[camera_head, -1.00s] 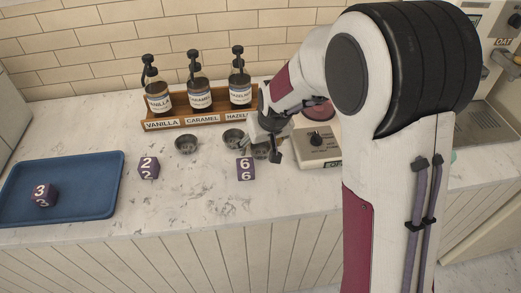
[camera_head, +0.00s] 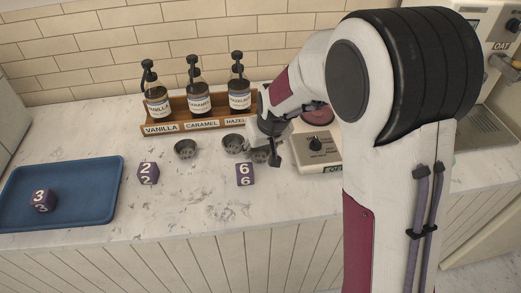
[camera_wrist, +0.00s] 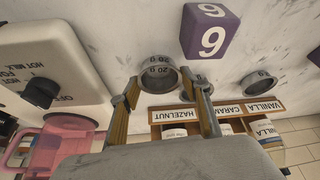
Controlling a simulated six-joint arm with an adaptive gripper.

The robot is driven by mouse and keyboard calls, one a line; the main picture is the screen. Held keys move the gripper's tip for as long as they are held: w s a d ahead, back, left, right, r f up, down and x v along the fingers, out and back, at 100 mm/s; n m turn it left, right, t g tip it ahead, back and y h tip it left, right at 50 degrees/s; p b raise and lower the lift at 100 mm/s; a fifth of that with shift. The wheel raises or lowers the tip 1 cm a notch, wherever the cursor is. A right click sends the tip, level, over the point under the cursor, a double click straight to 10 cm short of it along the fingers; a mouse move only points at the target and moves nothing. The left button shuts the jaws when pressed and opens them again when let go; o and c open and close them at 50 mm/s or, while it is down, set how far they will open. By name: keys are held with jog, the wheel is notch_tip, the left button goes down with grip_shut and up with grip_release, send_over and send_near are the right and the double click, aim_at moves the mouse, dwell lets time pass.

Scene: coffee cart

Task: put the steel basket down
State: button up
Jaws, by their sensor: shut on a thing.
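The steel basket (camera_wrist: 158,74) is a small round metal cup with "20" printed on its wall. In the wrist view it sits between my two finger tips, and my gripper (camera_wrist: 160,88) is shut on it. In the head view the basket (camera_head: 261,156) is partly hidden by my gripper (camera_head: 271,152), low over the counter at the right of the other cups. I cannot tell whether its base touches the counter.
Two similar steel cups stand to the left, one close by (camera_head: 233,143) and one farther off (camera_head: 185,149). A purple 6 cube (camera_head: 245,174) is in front.

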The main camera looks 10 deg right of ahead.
notch_tip(320, 180, up, 10)
jog(key=shift+f, duration=0.15)
dwell(0.4)
dwell(0.5)
jog(key=w+d+f+n+g+y, duration=0.1)
jog(key=w+d+n+g+y, duration=0.1)
jog(key=w+d+n, duration=0.3)
jog(key=shift+d+f+n+y, duration=0.2)
jog(key=shift+f+n+y, duration=0.25)
jog(key=shift+n, duration=1.65)
jog(key=shift+w+r, duration=0.1)
